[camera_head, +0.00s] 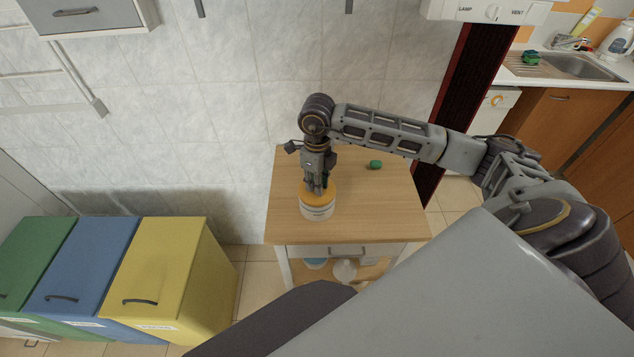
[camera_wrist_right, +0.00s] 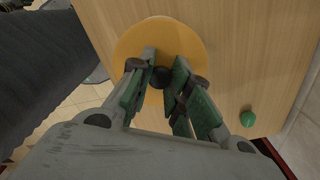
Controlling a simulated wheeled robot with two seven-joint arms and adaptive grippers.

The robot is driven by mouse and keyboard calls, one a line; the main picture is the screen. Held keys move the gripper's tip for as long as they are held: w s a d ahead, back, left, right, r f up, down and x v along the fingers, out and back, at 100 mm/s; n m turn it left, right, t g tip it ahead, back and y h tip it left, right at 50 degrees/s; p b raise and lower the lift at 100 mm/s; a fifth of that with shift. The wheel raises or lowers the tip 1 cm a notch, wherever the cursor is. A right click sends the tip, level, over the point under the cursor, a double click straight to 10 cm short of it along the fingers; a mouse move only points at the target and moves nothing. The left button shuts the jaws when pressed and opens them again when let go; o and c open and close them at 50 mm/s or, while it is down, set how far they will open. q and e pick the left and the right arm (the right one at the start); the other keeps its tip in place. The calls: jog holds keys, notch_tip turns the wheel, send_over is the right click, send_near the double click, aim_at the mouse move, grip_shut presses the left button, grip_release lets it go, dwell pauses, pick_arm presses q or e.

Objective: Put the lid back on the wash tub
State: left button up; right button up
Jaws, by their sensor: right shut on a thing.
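The wash tub (camera_head: 318,212) is a low white round container with a printed label. It stands on the small wooden table, left of its middle. Its orange-yellow lid (camera_head: 326,192) is over the tub's mouth and looks level. A sliver of white shows past the far edge of the lid (camera_wrist_right: 128,48) in the right wrist view. I cannot tell whether the lid is fully seated. My right gripper (camera_head: 319,189) points straight down and is shut on the lid's dark knob (camera_wrist_right: 160,77), between the green-padded fingers (camera_wrist_right: 164,84). My left gripper is not in view.
A small green object (camera_head: 375,165) lies on the wooden table (camera_head: 375,215), right of the tub; it also shows in the right wrist view (camera_wrist_right: 247,118). Green, blue and yellow bins (camera_head: 158,270) stand to the left. A tiled wall is behind. The table's right side is mostly clear.

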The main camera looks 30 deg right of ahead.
dwell(0.3)
dwell(0.4)
jog(key=o, duration=1.4)
jog(key=shift+r, duration=0.1)
jog(key=shift+r+p, duration=1.6)
jog(key=shift+r, duration=1.8)
grip_shut()
